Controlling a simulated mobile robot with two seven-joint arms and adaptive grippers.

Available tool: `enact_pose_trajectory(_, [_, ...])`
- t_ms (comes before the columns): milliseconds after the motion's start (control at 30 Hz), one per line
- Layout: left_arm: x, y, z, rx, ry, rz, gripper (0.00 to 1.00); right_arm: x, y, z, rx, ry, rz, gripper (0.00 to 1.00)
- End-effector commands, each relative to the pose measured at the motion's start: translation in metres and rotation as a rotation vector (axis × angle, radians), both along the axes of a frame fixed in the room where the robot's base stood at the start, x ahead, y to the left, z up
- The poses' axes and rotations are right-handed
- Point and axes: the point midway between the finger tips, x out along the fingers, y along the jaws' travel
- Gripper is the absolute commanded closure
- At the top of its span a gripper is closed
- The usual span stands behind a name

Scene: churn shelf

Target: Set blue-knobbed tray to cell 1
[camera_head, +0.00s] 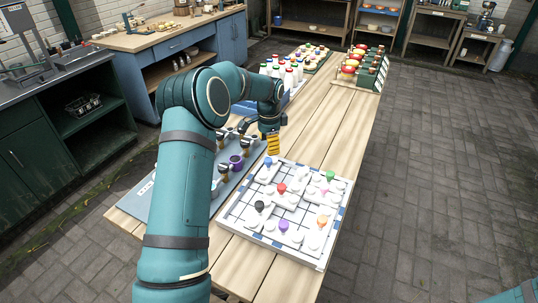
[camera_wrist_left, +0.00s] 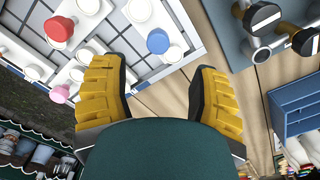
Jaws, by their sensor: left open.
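The blue-knobbed tray (camera_head: 268,161) is a small white piece with round cups. It sits near the far left corner of the white gridded board (camera_head: 240,227). Its blue knob (camera_wrist_left: 158,41) shows in the left wrist view, just beyond and between my fingertips, apart from them. My left gripper (camera_head: 272,143) has yellow ribbed fingers and hangs by the board's far left corner, close to the blue knob. In the wrist view the left gripper (camera_wrist_left: 160,76) is spread wide and empty. I cannot read any cell numbers. My right gripper is out of view.
Other white trays with red (camera_head: 281,188), green (camera_head: 330,175), black (camera_head: 259,206), orange (camera_head: 322,219) and purple (camera_head: 283,226) knobs crowd the board. A grey rack (camera_head: 145,190) with dark-capped pieces lies left, partly behind my arm. White bottles (camera_head: 285,75) stand farther back.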

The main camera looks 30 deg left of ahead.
Motion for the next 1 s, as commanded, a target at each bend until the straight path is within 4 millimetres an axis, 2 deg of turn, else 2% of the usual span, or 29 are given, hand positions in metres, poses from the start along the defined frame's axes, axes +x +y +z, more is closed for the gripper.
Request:
enact_pose_trajectory(100, [0.000, 0.000, 0.023, 0.000, -0.002, -0.001, 0.39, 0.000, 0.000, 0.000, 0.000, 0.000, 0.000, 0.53])
enact_pose_trajectory(300, [0.000, -0.001, 0.045, -0.001, -0.001, -0.001, 0.39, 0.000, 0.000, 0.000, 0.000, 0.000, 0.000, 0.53])
enact_pose_trajectory(1000, [0.000, -0.001, 0.052, -0.001, 0.001, -0.001, 0.39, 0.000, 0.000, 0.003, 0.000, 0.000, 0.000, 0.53])
